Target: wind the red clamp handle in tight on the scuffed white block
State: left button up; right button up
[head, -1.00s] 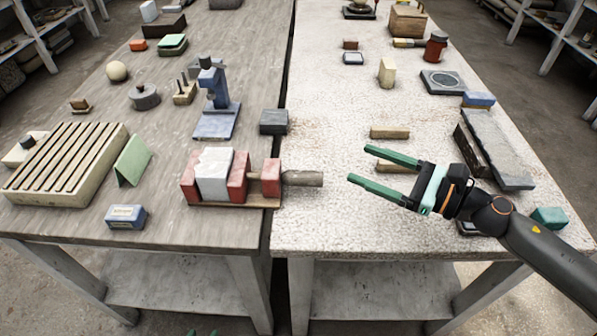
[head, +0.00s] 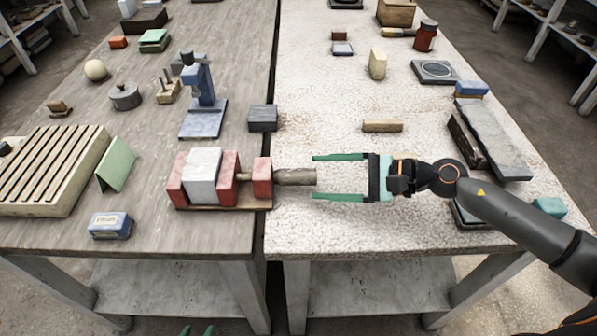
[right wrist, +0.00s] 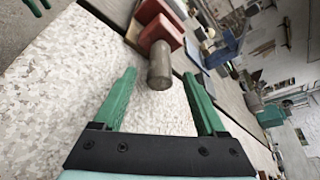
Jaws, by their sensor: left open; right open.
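The clamp has red jaws (head: 263,177) on a wooden base at the table's inner edge. The scuffed white block (head: 204,175) stands between two red jaws. The clamp's handle (head: 296,177) is a grey-brown cylinder, not red, pointing right over the pale table. In the right wrist view the handle (right wrist: 160,65) lies ahead between the fingers' lines. My right gripper (head: 314,178) is open, its fingertips at the handle's free end, one above and one below it in the head view. My left gripper (head: 197,331) shows only green fingertips at the bottom edge, apart from the clamp.
A dark grey block (head: 263,118) and a blue stand (head: 204,105) are behind the clamp. A blue box (head: 110,225) and a green wedge (head: 117,163) are left. A wooden strip (head: 382,126) lies behind my right gripper. The pale table in front is clear.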

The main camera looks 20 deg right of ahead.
aim_at(299, 177)
jog(key=p+x, duration=0.1)
jog(key=x, duration=0.5)
jog(key=shift+d, duration=0.1)
grip_shut()
dwell(0.5)
